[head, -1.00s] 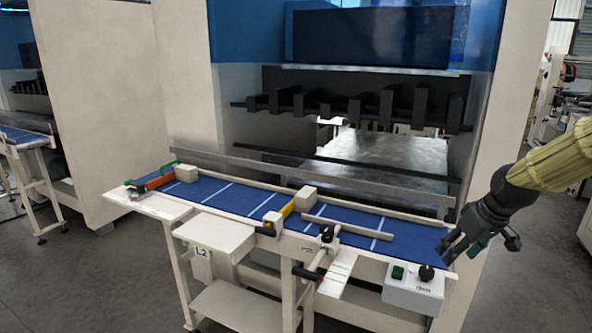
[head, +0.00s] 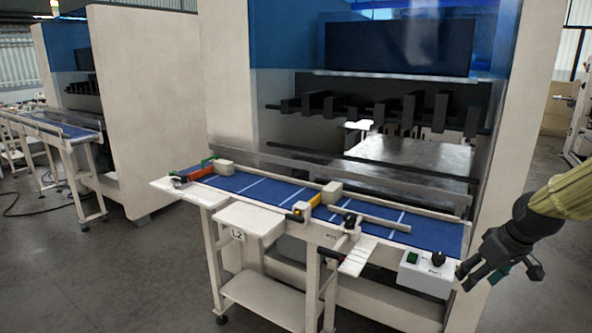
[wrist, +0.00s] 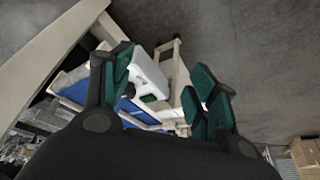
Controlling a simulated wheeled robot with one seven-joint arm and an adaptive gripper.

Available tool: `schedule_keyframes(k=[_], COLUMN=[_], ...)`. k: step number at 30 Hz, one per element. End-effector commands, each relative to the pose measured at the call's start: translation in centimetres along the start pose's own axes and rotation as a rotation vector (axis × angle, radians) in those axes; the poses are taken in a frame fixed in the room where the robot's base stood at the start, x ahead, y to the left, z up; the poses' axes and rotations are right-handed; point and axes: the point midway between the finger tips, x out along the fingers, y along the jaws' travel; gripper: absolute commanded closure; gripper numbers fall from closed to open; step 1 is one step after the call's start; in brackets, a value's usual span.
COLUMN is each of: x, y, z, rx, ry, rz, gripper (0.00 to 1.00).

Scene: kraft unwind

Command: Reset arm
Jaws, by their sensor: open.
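My gripper (head: 484,272) is at the right of the head view, in front of and to the right of the control box, apart from everything. It is open and empty. In the wrist view its green-padded fingers (wrist: 163,92) stand apart, with the white control box and the bench frame seen beyond them. My arm reaches in from the right edge in a yellowish sleeve.
A bench with a blue belt (head: 262,190) runs before the large press (head: 225,100). A control box (head: 427,272) with a green button and black knob sits at its right end. A second blue-topped bench (head: 62,128) stands at left. Grey floor is open at front left.

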Motion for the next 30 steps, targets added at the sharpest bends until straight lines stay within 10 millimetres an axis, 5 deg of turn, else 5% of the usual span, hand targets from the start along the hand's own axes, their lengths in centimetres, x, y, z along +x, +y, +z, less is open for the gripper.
schedule_keyframes(k=[8,14,30], x=[4.2,9.6,23.6], y=[-1.8,-4.5,-12.8], z=[1.8,4.2,16.2], rx=[0.021,0.043,0.127], ry=[-0.026,-0.06,-0.168], rz=[-0.001,-0.004,0.0], gripper=[0.41,0.41,0.41])
